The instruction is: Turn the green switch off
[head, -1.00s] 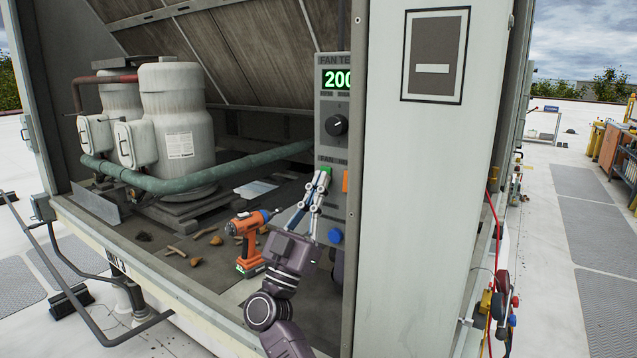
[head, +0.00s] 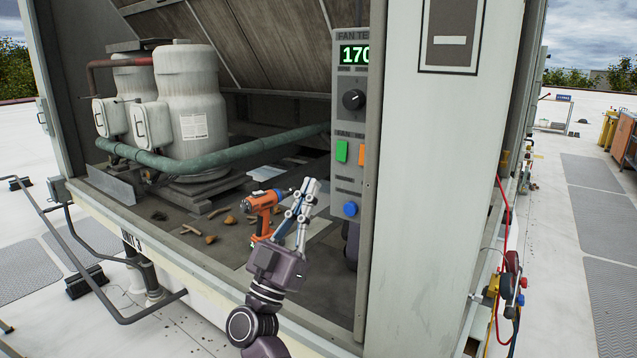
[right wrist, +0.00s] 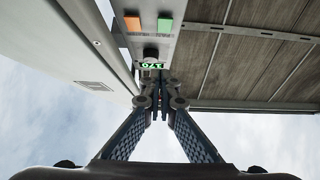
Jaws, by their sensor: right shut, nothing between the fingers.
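The green switch (head: 342,151) is on the grey fan control panel (head: 346,204), left of an orange switch (head: 362,153). The green switch also shows in the right wrist view (right wrist: 164,25), beside the orange one. The panel display (head: 355,54) reads 170, with a black knob (head: 354,100) under it. My right gripper (head: 311,184) is shut and empty, left of the panel and a little lower than the green switch, apart from it. In the right wrist view its fingertips (right wrist: 161,80) meet near the display. My left gripper is out of view.
A blue button (head: 350,209) is low on the panel. An orange drill (head: 262,214) stands behind my right gripper. White tanks (head: 185,110) and a green pipe (head: 230,152) are inside the unit. A pale wall (head: 430,190) stands right of the panel.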

